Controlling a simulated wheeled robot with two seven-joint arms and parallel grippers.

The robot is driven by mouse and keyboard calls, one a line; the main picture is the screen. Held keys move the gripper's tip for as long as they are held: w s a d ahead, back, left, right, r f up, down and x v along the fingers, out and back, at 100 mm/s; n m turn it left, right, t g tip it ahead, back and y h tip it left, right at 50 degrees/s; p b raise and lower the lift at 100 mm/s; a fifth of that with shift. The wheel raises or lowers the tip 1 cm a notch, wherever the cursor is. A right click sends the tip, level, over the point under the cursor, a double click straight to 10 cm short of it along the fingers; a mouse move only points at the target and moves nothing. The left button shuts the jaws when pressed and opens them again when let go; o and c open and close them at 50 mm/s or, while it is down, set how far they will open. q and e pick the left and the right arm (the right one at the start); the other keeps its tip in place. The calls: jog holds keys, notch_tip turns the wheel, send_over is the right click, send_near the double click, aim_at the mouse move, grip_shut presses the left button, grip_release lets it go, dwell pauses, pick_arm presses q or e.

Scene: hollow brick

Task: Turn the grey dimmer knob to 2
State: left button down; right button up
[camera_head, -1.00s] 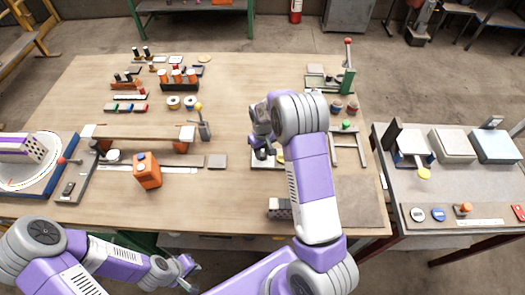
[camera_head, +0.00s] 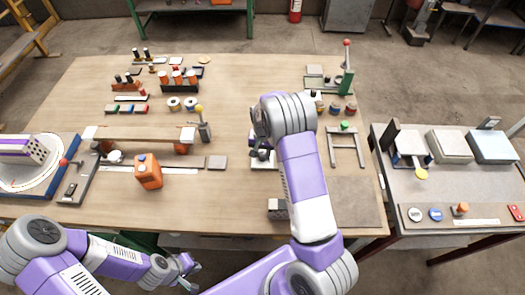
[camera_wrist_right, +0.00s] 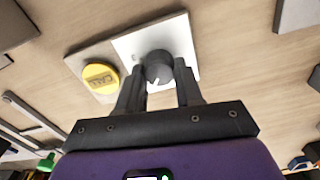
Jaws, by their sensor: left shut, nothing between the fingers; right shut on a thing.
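The grey dimmer knob (camera_wrist_right: 158,66) is a dark round knob on a white plate (camera_wrist_right: 126,46), with a pale pointer mark on its side towards my gripper. My right gripper (camera_wrist_right: 159,72) is shut on the knob, one finger on each side of it. I cannot read any scale numbers on the plate. In the head view my right gripper (camera_head: 262,154) and arm hide most of the knob, and only part of the plate (camera_head: 262,166) shows. My left gripper (camera_head: 190,274) is shut and empty in front of the table edge, away from the knob.
An orange box (camera_head: 148,171) stands to the left. A grey frame (camera_head: 346,148) lies to the right.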

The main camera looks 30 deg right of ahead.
aim_at(263, 154)
jog(key=shift+m+p, duration=0.35)
jog(key=shift+m, duration=1.35)
jog(key=o, duration=1)
jog(key=shift+o, duration=0.2)
jog(key=shift+r+p, duration=0.55)
jog(key=shift+r, duration=3.25)
